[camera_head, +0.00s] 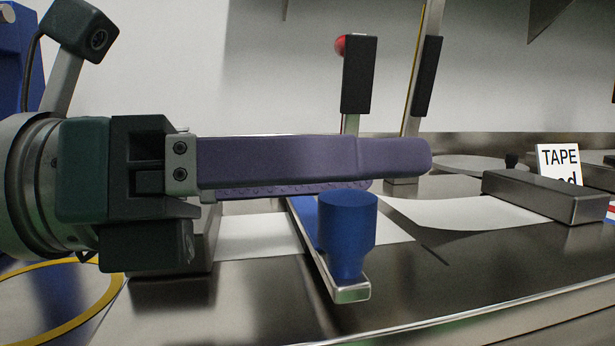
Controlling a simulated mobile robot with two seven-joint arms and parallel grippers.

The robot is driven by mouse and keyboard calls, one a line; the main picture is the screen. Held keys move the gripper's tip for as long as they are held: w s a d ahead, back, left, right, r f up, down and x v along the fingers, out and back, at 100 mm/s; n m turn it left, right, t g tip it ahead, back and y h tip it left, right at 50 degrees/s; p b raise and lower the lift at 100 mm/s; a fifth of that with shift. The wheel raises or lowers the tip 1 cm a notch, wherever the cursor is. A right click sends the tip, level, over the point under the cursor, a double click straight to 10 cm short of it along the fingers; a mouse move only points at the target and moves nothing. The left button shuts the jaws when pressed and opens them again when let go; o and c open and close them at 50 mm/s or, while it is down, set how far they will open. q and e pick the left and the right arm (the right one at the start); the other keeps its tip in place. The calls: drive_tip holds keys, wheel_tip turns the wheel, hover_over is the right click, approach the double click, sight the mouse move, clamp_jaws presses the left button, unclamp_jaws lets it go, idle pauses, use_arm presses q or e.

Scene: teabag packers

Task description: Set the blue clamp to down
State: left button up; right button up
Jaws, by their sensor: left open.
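The blue clamp has a round blue knob (347,235) on the near end of a metal bar with a blue strip. The bar lies low across white paper on the steel bench, and its far part is hidden behind my gripper. My left gripper (405,160) comes in from the left with long purple fingers. It is open, with one finger nearer and the other partly hidden behind it. The fingers pass just above and behind the knob, and I cannot tell whether they touch the clamp. My right gripper is not in view.
Two upright levers with black grips (359,75) stand behind my fingers, one with a red ball. A metal block (544,196) and a TAPE sign (559,163) are at the right. A yellow ring (75,325) is at lower left. The front bench is clear.

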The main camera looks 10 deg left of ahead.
use_arm(q)
drive_tip(key=b+v, duration=0.1)
drive_tip(key=v, duration=0.5)
drive_tip(key=shift+a+f, duration=0.2)
drive_tip(key=shift+s+a+r, duration=0.15)
drive_tip(key=shift+s+a, duration=0.05)
drive_tip(key=shift+a, duration=0.2)
